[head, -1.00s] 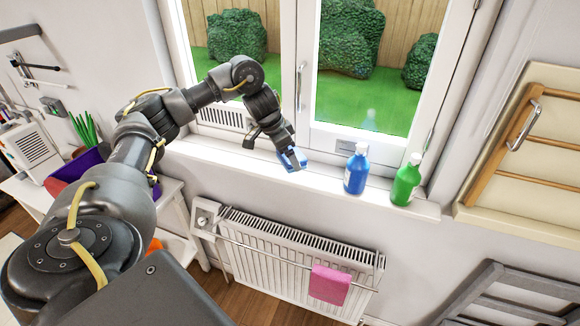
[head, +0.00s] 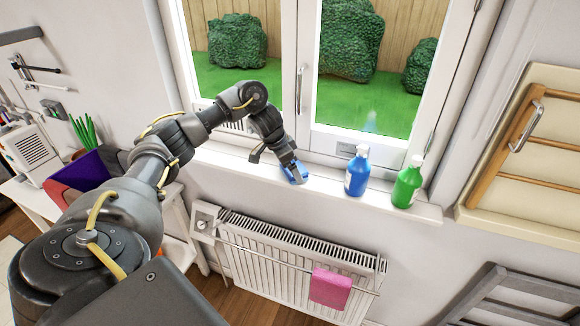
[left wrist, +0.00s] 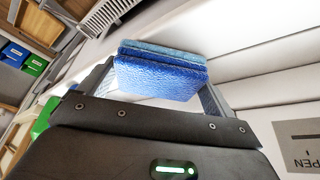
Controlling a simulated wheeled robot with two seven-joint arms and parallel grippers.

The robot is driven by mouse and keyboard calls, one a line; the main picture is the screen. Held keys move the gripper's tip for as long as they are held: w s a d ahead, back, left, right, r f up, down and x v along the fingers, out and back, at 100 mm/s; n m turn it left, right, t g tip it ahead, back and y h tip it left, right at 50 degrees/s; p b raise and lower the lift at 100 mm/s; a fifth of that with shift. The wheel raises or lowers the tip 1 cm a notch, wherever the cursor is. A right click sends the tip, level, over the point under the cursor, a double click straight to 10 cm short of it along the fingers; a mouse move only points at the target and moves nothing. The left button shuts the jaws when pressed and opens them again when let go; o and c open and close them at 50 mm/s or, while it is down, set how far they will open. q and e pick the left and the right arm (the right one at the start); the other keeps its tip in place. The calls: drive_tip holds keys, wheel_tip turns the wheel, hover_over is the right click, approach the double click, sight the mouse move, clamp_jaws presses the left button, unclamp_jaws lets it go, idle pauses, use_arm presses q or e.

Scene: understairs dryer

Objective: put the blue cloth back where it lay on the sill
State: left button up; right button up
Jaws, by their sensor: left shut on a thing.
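The blue cloth (head: 300,174) is a small folded pad at the window sill (head: 325,186), left of the bottles. My left gripper (head: 292,172) is shut on it from above. In the left wrist view the cloth (left wrist: 160,76) shows folded in layers between the two fingers of my left gripper (left wrist: 155,88). In the head view the cloth is at or just above the sill's surface; I cannot tell whether it touches. The fingers partly hide it. My right gripper is not in view.
A blue bottle (head: 357,172) and a green bottle (head: 407,184) stand on the sill to the right. The closed window (head: 370,130) is behind. Below are a radiator (head: 270,255) and a pink cloth (head: 330,287) on its rail. The sill between gripper and blue bottle is clear.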

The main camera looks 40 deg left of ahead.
use_arm(q)
drive_tip(key=shift+f, duration=0.1)
drive_tip(key=o, duration=0.7)
drive_tip(key=shift+f, duration=0.1)
drive_tip(key=p+v, duration=0.2)
drive_tip(key=v, duration=1)
drive_tip(key=shift+r+p, duration=0.2)
drive_tip(key=shift+p, duration=0.1)
